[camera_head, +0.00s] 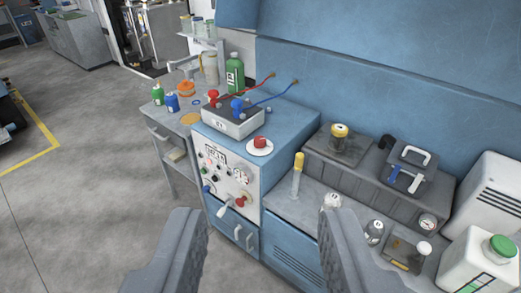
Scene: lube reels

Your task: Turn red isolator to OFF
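A red knob (260,142) sits on a round white plate on top of the blue cabinet (285,125), near its front edge. A second red knob (242,200) shows low on the cabinet's grey front panel (222,172), near a white-tipped lever and a blue knob. I cannot tell from the picture which red knob is the isolator, nor read any ON or OFF marking. My gripper (262,213) is open and empty, its two grey fingers wide apart in the foreground, short of the cabinet. The right finger covers part of the lower bench.
A battery (233,120) with red and blue clamps and cables stands behind the top knob. A yellow-topped post (297,176) rises just right of the panel. Jars, a gauge and a white jug (482,262) crowd the right bench.

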